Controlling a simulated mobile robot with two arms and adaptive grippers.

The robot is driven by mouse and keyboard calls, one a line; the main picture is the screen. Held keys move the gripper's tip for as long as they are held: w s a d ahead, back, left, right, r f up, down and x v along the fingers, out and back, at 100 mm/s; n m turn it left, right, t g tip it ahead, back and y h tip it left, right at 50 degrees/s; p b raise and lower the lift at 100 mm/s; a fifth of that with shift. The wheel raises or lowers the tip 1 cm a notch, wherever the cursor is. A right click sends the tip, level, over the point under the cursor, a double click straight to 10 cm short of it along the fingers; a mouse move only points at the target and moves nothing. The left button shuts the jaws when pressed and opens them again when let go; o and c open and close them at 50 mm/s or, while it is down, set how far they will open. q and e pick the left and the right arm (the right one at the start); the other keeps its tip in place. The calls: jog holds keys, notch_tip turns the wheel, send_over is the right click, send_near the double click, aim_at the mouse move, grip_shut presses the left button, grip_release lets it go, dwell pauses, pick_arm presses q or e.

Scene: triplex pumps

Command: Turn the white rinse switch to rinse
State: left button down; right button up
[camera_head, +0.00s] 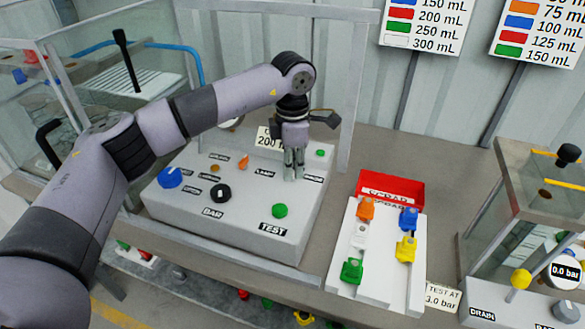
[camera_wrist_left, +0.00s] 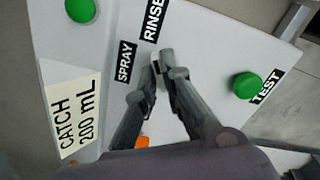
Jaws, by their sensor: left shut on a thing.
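My left gripper (camera_head: 293,174) points down at the right part of the grey control panel (camera_head: 245,232). Its fingertips also show in the left wrist view (camera_wrist_left: 162,64), close together beside the SPRAY label (camera_wrist_left: 125,61) and the RINSE label (camera_wrist_left: 154,20). The gripper is shut on the white rinse switch, of which only a small pale bit (camera_wrist_left: 154,66) shows between the fingertips. The fingers hide most of the switch, so I cannot tell which way it points. My right gripper is not in view.
The panel also carries a green button (camera_head: 280,210) by the TEST label, a black knob (camera_head: 220,193), a blue knob (camera_head: 170,177) and a small green piece (camera_head: 320,153). A red bin (camera_head: 391,185) and a white tray (camera_head: 340,270) with coloured pieces stand to the right.

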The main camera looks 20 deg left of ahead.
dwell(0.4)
pick_arm(q)
jog(key=c, duration=1.7)
grip_release()
notch_tip(320, 180, up, 12)
jog(key=shift+r, duration=0.1)
